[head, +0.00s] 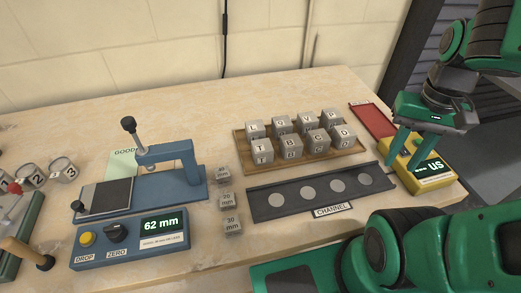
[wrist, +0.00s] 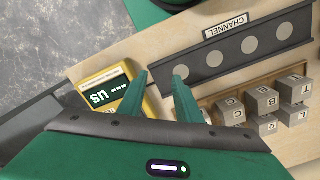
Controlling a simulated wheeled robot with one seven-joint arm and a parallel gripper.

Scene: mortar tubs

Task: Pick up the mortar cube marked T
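The mortar cube marked T (head: 262,151) is a grey block at the front left corner of a wooden tray (head: 301,160). It also shows near the right edge of the wrist view (wrist: 293,86). A cube marked L (head: 255,130) sits behind it and a cube marked B (head: 290,146) sits to its right. My gripper (head: 401,166) is open and empty, at the right end of the table by a yellow device, well to the right of the T cube. Its two green fingers stand apart in the wrist view (wrist: 160,76).
A dark channel strip (head: 320,190) with round discs lies in front of the tray, and a red tray (head: 371,119) behind right. A blue measuring stand (head: 172,160) and several small weights (head: 227,199) are to the left.

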